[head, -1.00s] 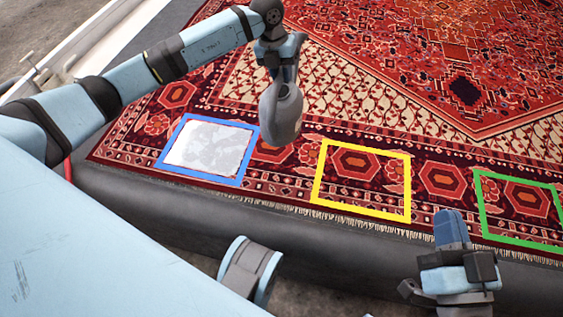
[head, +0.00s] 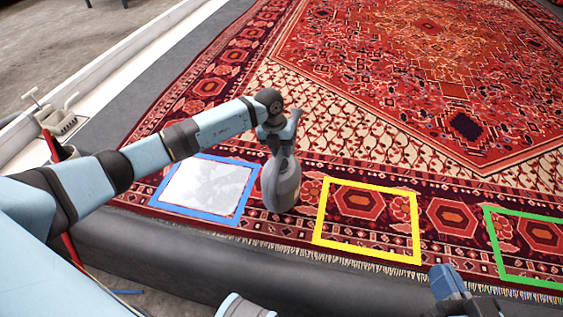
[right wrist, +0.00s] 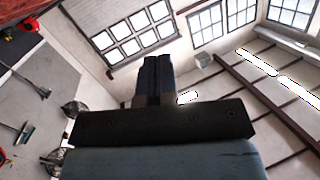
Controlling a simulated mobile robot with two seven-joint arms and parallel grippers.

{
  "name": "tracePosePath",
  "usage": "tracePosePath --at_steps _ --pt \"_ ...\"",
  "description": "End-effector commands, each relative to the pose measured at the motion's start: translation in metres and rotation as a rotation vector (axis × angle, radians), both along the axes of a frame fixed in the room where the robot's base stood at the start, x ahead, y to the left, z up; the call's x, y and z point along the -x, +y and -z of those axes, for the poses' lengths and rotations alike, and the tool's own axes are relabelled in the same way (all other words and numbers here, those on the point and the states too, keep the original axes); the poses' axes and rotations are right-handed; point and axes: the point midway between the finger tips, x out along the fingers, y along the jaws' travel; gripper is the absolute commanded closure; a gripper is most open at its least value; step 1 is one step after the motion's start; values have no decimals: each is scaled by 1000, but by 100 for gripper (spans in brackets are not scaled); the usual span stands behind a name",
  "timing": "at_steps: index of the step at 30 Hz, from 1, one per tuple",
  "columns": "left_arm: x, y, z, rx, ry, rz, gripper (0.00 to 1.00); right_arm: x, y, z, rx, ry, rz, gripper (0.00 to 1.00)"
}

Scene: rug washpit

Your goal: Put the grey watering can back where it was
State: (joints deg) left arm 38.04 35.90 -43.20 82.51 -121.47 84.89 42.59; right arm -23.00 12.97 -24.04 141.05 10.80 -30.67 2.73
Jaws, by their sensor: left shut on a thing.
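The grey watering can (head: 280,184) hangs upright below my left gripper (head: 284,139) in the head view. The gripper is shut on its top. The can's base shows between the blue square outline (head: 194,220) and the yellow square outline (head: 369,252). I cannot tell whether it touches the rug (head: 340,130). My right gripper (head: 447,283) is low at the right in the head view, away from the can. In the right wrist view its fingers (right wrist: 158,75) lie together with nothing between them.
A pale grey-white patch (head: 205,188) fills the blue outline. A green square outline (head: 530,275) lies at the right. The rug inside the yellow and green outlines is bare. A dark padded edge (head: 220,262) runs along the front.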

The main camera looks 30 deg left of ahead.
Motion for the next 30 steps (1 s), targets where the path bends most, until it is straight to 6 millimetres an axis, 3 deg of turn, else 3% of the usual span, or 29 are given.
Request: tracePosePath --at_steps 3,6,19,20,22,30 --pt "0 -1 26 2 2 -2 100 -3 -2 8 23 -19 -2 100" --pt "0 -1 39 1 1 0 100 -7 -4 6 46 -63 -1 100" --pt "0 0 45 1 -1 0 100 -8 -5 2 58 -85 0 100" --pt "0 0 45 -1 1 -1 70 -8 -5 2 58 -85 0 100" --pt "0 0 45 -1 1 0 54 -8 -5 2 57 -84 0 100" --pt "0 0 45 -1 1 0 52 -8 -5 3 58 -83 0 100"
